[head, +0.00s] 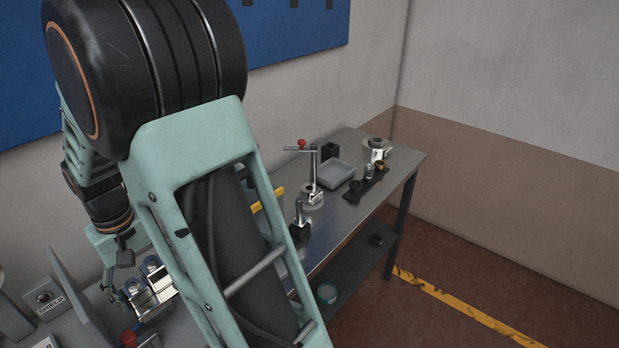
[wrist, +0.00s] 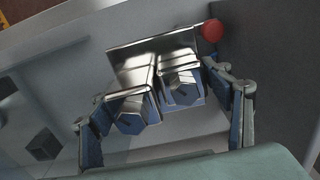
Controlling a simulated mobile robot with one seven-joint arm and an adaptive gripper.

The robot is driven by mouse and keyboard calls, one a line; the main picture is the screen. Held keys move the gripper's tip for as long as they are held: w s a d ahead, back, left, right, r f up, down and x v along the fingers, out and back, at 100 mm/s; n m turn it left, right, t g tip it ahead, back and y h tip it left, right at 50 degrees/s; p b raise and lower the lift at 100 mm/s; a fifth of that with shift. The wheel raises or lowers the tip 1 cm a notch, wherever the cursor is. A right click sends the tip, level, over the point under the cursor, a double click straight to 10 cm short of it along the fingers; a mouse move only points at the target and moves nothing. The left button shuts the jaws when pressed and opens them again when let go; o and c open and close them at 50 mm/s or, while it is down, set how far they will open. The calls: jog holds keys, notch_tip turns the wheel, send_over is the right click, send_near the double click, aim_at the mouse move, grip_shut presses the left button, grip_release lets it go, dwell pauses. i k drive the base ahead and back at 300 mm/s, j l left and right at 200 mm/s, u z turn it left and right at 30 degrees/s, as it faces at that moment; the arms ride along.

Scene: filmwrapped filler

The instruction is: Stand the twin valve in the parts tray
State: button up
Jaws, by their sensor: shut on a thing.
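The twin valve (head: 152,289) is a shiny metal piece with two blocky bodies side by side and blue end faces. It fills the middle of the wrist view (wrist: 181,84). My gripper (wrist: 162,106) is shut on it, with one finger at each side. In the head view my gripper (head: 128,283) is at the lower left, partly behind my arm. I cannot tell whether the valve touches the surface below. A shallow grey tray (head: 335,172), which looks like the parts tray, lies empty on the bench, well to the right of my gripper.
The metal bench (head: 373,204) also bears a stand with a red knob (head: 302,143), a black block (head: 329,150) and a dark holder with round parts (head: 368,186). A box marked SHIELD (head: 45,298) and an upright grey panel (head: 80,287) are at the left.

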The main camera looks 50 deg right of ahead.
aim_at(331, 175)
jog(key=k+l, duration=0.3)
jog(key=k, duration=0.15)
jog(key=l, duration=0.25)
jog(key=k+l, duration=0.15)
jog(key=l, duration=1.85)
jog(key=k+l, duration=0.1)
jog(key=l, duration=0.65)
jog(key=k+l, duration=0.15)
jog(key=l, duration=0.2)
jog(key=i+l, duration=0.1)
jog(key=i, duration=0.65)
